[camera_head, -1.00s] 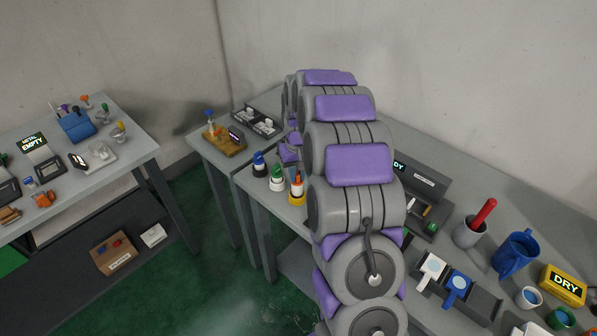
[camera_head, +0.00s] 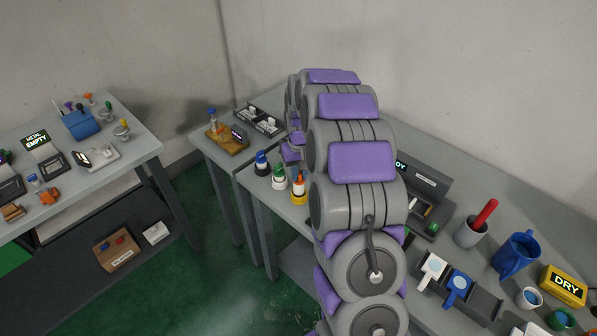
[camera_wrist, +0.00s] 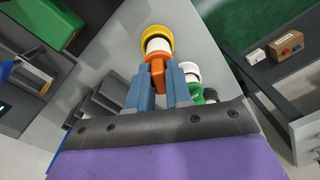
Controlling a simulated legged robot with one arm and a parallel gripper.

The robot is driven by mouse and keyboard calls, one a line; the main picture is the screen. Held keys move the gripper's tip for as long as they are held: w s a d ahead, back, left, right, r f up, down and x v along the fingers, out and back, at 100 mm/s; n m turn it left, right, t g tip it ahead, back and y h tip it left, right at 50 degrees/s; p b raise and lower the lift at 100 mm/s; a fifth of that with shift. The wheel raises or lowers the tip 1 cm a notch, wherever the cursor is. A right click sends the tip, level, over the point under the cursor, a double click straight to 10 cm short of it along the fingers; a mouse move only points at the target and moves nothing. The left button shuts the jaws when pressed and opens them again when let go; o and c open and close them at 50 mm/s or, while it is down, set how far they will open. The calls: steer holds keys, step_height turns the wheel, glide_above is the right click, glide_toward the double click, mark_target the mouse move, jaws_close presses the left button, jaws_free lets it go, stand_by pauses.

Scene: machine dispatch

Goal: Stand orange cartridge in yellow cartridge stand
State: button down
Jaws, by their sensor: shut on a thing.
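The orange cartridge (camera_head: 298,180) has an orange top and a white body. It is upright at the yellow cartridge stand (camera_head: 298,200), near the left edge of the workbench. In the wrist view my gripper (camera_wrist: 160,80) has its two blue-grey fingers on either side of the orange cartridge's grip (camera_wrist: 157,76) and is shut on it. The white body lies within the ring of the yellow stand (camera_wrist: 153,31) as seen from the wrist. I cannot tell if the cartridge is fully seated. In the head view my arm hides the gripper.
A green cartridge (camera_head: 278,173) in a white stand and a blue cartridge (camera_head: 262,159) in a black stand are close beside the yellow one. A red-handled tool in a grey cup (camera_head: 470,233), a blue mug (camera_head: 515,254) and a DRY sign (camera_head: 563,285) are at the right.

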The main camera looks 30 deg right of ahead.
steer(key=shift+f, duration=1.6)
stand_by(0.3)
steer(key=c, duration=0.6)
jaws_free()
steer(key=shift+o, duration=0.2)
steer(key=shift+r, duration=0.15)
steer(key=shift+r+p, duration=1.1)
steer(key=shift+r, duration=1.8)
